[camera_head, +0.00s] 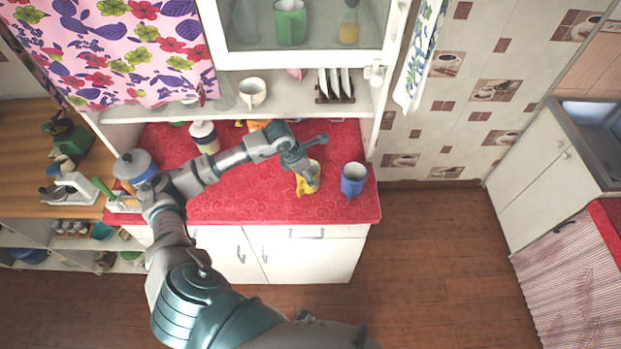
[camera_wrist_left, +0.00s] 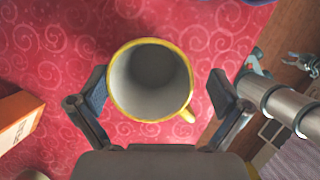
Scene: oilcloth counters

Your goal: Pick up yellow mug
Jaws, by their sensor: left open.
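The yellow mug (camera_head: 301,188) stands on the red counter near its front edge, partly hidden by my left gripper (camera_head: 308,178) in the head view. In the left wrist view, the mug (camera_wrist_left: 140,108) shows from above, upright and empty, with a pale grey inside, yellow rim and handle toward the lower right. My left gripper (camera_wrist_left: 158,92) is open, with one finger on each side of the mug. My right gripper is not clearly seen in either view.
A blue cup (camera_head: 353,180) stands just right of the mug. An orange box (camera_wrist_left: 14,118) lies on the far side. A shelf and glass cabinet rise behind.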

